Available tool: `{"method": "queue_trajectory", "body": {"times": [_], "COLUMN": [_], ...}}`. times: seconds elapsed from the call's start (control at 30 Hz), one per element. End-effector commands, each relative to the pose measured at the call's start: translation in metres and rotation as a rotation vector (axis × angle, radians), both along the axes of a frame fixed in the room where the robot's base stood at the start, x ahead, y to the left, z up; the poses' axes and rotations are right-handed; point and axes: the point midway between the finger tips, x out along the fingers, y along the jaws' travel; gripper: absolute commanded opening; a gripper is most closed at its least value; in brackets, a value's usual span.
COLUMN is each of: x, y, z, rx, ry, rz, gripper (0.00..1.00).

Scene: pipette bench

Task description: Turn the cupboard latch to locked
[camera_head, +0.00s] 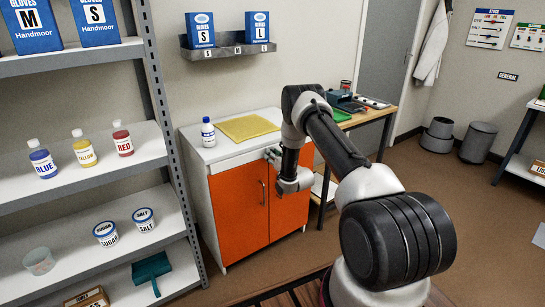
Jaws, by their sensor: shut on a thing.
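The orange-doored cupboard (238,205) stands against the back wall with both doors closed. A metal door handle (264,194) shows near the meeting line of the doors. My gripper (270,155) is at the upper front of the cupboard, just below its white top and above the handle. It is shut on the latch there. The latch is too small and too covered by the fingers to make out, so its turn cannot be told. My wrist and arm cover part of the right door.
On the cupboard top are a white bottle with a blue cap (208,132) and a yellow mat (248,128). A shelf rack (163,100) stands close on the left. A wooden bench (370,117) with equipment adjoins on the right. Open floor lies further right.

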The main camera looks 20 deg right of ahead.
Motion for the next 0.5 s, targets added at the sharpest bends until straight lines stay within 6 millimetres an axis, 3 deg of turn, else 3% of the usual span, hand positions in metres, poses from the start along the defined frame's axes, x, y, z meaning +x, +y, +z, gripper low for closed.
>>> {"method": "queue_trajectory", "body": {"times": [0.5], "x": [-0.0001], "y": [-0.0015], "z": [0.0016], "rx": [0.479], "ry": [0.096], "rz": [-0.002], "gripper": [0.00]}}
